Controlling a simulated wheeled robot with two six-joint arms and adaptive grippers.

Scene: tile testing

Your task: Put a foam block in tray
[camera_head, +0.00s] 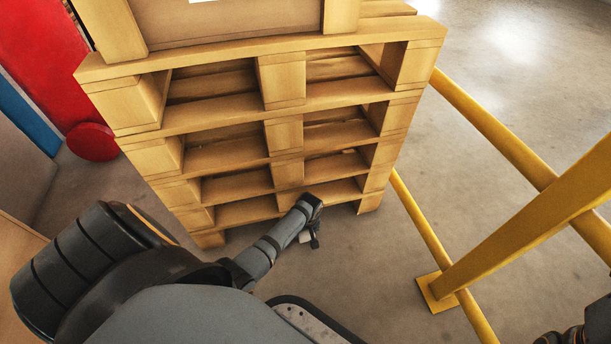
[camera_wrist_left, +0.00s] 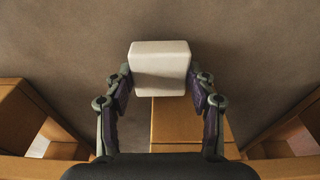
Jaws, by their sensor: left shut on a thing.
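My left gripper (camera_wrist_left: 161,78) is shut on a white foam block (camera_wrist_left: 160,60) with rounded edges, one finger on each side of it. In the head view my left arm reaches down in front of the wooden pallets, and the left gripper (camera_head: 312,236) shows small at its end. No tray shows in either view.
A stack of wooden pallets (camera_head: 284,84) stands directly beyond the gripper. A yellow guard rail (camera_head: 505,235) runs along the right. A red object (camera_head: 45,65) is at the upper left. Bare concrete floor (camera_head: 365,275) lies between the pallets and the rail.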

